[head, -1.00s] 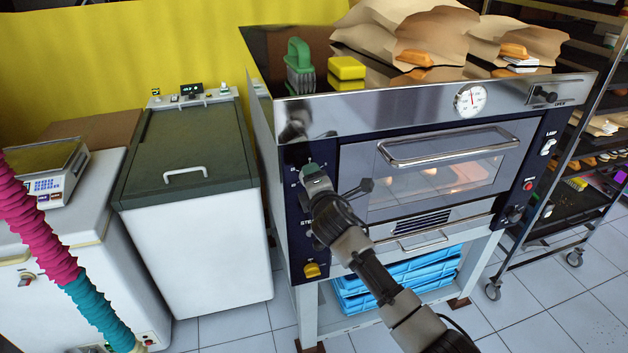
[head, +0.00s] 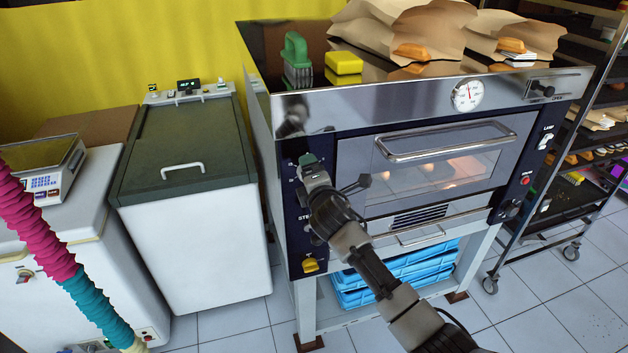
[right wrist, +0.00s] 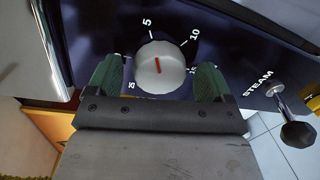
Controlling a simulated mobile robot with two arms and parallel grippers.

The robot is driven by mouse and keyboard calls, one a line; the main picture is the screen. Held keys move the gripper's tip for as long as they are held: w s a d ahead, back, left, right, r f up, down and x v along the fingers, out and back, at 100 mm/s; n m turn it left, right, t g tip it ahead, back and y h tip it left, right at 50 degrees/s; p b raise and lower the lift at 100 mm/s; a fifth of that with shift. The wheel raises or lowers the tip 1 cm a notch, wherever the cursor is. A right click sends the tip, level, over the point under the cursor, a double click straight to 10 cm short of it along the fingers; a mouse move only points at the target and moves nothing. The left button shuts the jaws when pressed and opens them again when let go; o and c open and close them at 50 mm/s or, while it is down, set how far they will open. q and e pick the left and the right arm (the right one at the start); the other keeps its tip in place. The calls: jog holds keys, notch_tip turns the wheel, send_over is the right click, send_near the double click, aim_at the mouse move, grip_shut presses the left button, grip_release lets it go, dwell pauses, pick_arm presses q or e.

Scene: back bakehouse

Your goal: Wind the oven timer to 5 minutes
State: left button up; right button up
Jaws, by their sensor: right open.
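The oven timer knob (right wrist: 160,68) is a round pale dial with a red line on its face. The numbers 5, 10, 15 and 25 are printed around it on the dark panel. The red line runs roughly up and down in the right wrist view; I cannot tell its exact reading. My right gripper (right wrist: 157,80) is open, with one green finger on each side of the knob; contact is not clear. In the head view my right gripper (head: 308,163) is at the left panel of the oven (head: 420,112) and hides the knob. My left gripper is out of view.
A steam control (right wrist: 285,105) sticks out beside the timer. A yellow knob (head: 310,265) is lower on the panel. A green brush (head: 297,58), yellow sponge (head: 344,64) and paper bags lie on the oven. A white chest (head: 190,220) stands left, a wheeled rack (head: 545,235) right.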

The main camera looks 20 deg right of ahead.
jog(key=s+b, duration=0.1)
jog(key=s, duration=0.9)
jog(key=shift+s+r, duration=0.4)
jog(key=s+d+f+m+g, duration=0.2)
jog(key=s+f+m+g, duration=0.15)
jog(key=f, duration=0.95)
jog(key=s+d+f+m+g, duration=0.15)
jog(key=s+f, duration=0.25)
jog(key=f, duration=0.8)
jog(key=s+d+f+m+g, duration=0.1)
jog(key=s+f+m+g, duration=0.25)
jog(key=f, duration=0.95)
jog(key=s+d+f+m+g, duration=0.1)
jog(key=s+f+m+g, duration=0.1)
jog(key=s+f, duration=0.65)
jog(key=s+d+f+m+g, duration=0.1)
jog(key=s+f+m+g, duration=0.15)
jog(key=s+f, duration=0.65)
jog(key=s+f+m+g, duration=0.3)
jog(key=s+m, duration=0.2)
jog(key=s, duration=1.7)
jog(key=shift+s+d, duration=0.25)
jog(key=shift+s, duration=0.15)
